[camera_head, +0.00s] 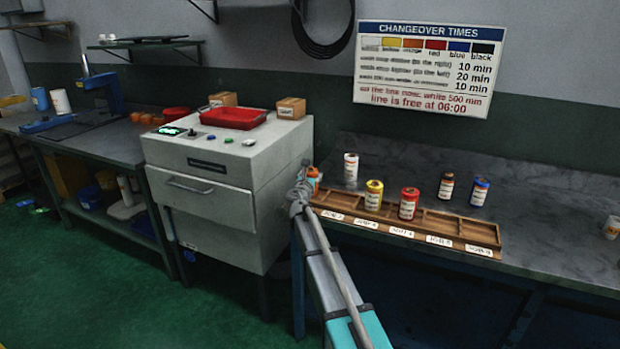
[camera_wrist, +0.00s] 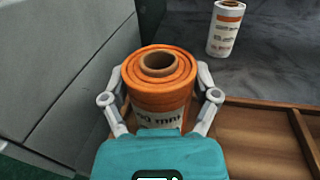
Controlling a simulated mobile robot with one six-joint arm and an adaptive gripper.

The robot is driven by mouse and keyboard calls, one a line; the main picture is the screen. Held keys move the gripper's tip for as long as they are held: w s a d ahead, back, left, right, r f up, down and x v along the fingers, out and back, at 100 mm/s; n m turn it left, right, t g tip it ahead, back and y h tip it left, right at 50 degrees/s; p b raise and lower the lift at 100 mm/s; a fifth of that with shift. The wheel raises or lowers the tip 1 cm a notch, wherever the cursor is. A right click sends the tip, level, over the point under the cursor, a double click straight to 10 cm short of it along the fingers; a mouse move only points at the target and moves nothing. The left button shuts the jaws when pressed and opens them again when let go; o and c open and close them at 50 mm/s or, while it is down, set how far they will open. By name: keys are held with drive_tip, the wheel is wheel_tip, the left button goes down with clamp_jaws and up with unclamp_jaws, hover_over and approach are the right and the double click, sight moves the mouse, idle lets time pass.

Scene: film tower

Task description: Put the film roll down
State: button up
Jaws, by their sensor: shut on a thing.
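An orange film roll (camera_wrist: 160,90) stands upright between the fingers of my gripper (camera_wrist: 160,100) in the wrist view. My gripper is shut on it. In the head view the orange roll (camera_head: 313,180) shows only partly, behind my gripper (camera_head: 303,188), at the left end of the wooden rack (camera_head: 462,228). The roll is over or in the leftmost part of the rack; I cannot tell whether its base touches. A yellow roll (camera_head: 373,195) and a red roll (camera_head: 408,203) stand at the rack. White (camera_head: 351,168), black (camera_head: 446,186) and blue (camera_head: 480,191) rolls stand behind it.
A grey machine (camera_head: 215,190) with a red tray (camera_head: 234,118) on top stands close to the left of my gripper. The white roll (camera_wrist: 226,28) is behind and right in the wrist view. The grey bench (camera_head: 560,235) has free room at right. A sign (camera_head: 430,68) hangs above.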

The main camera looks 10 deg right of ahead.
drive_tip(key=shift+f, duration=0.15)
drive_tip(key=o, duration=1.1)
drive_tip(key=shift+r, duration=0.2)
drive_tip(key=v, duration=1.2)
